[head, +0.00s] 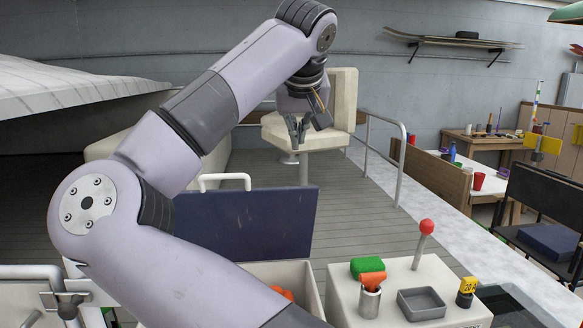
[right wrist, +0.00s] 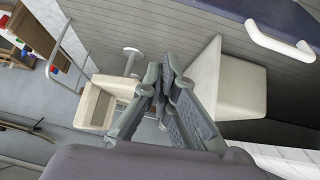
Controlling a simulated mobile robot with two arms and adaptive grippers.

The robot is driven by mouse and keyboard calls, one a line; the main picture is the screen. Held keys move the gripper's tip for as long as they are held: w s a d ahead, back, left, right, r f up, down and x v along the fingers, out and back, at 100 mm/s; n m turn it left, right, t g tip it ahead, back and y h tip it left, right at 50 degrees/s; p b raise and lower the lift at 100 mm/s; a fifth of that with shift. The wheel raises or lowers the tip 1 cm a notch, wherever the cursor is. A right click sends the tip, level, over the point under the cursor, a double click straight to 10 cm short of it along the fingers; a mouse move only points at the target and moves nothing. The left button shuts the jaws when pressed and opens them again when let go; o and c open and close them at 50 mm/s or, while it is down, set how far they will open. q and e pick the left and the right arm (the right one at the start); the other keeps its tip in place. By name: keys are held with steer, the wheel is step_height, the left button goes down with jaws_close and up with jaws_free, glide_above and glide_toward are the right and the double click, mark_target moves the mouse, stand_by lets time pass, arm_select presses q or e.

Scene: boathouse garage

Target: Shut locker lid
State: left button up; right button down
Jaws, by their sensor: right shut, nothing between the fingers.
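The locker lid (head: 245,228) is a dark blue panel standing raised behind the locker, with a white handle (head: 225,178) on its top edge. The locker (head: 308,285) is an open white bin with something orange inside, partly hidden by my right arm. My right gripper (head: 297,136) is shut and empty, above and beyond the lid, in front of the cream seat. In the right wrist view, its fingers (right wrist: 163,78) meet in the middle. The lid (right wrist: 262,8) and handle (right wrist: 278,40) show there at top right, apart from the fingers. My left gripper is not in view.
A cream seat (head: 330,110) stands behind the gripper. A metal rail (head: 403,165) runs along the right side of the deck.

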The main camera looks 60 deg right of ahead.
steer(key=shift+t, duration=0.3)
steer(key=shift+w+d+f+p, duration=0.25)
steer(key=shift+f+p, duration=0.25)
steer(key=shift+f, duration=0.9)
steer(key=shift+w+d+f+p, duration=0.15)
steer(key=shift+w+f+p, duration=0.3)
steer(key=shift+f, duration=1)
steer(key=shift+w+d+f+p, duration=0.2)
steer(key=shift+f+p, duration=0.35)
steer(key=shift+f, duration=0.85)
steer(key=shift+d+f, duration=0.1)
